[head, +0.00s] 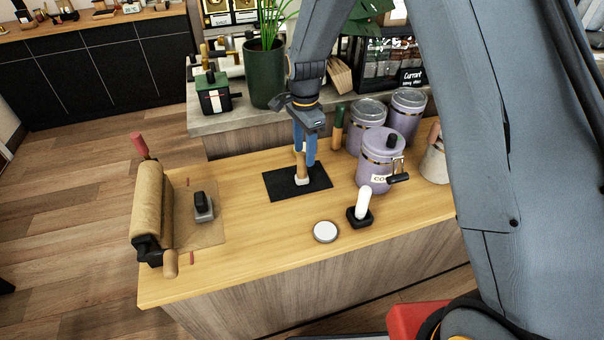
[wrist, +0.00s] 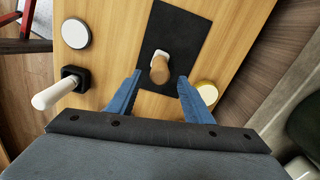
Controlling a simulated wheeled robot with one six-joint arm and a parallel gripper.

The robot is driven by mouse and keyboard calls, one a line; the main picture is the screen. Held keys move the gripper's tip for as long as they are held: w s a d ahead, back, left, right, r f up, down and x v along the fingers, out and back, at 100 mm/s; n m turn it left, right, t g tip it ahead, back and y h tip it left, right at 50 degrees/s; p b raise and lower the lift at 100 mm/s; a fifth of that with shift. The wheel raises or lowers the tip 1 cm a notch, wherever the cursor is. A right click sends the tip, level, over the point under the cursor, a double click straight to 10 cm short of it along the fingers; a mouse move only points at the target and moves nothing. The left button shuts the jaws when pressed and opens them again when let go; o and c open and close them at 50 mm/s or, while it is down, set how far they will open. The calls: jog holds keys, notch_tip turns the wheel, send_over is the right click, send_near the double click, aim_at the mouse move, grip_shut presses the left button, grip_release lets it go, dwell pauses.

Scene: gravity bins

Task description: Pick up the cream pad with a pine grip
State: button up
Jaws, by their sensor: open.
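The cream pad with a pine grip (head: 302,175) stands on a black mat (head: 283,186) on the wooden counter. In the wrist view, its wooden grip (wrist: 159,70) points up toward me, with the cream pad (wrist: 163,55) partly hidden below it. My gripper (head: 305,148) has blue fingers and is above the pad, pointing down. In the wrist view, my open gripper (wrist: 160,79) has one fingertip on each side of the grip's top, with gaps showing. I cannot tell how far above the grip the fingertips are.
A white-handled tool on a black base (head: 361,208) and a white disc (head: 325,231) stand nearer the front. Lilac canisters (head: 372,165) stand right. A paper roll (head: 150,205) and a grey block with a black grip (head: 203,206) are left. A yellow-rimmed disc (wrist: 207,92) is beside one finger.

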aim_at(302, 167)
jog(key=f+p, duration=0.1)
jog(key=f, duration=0.2)
jog(key=f+p, duration=0.1)
jog(key=f, duration=0.1)
jog(key=shift+s+a+f+p, duration=0.15)
jog(key=shift+s+a+p, duration=0.15)
jog(key=shift+f, duration=0.7)
grip_shut()
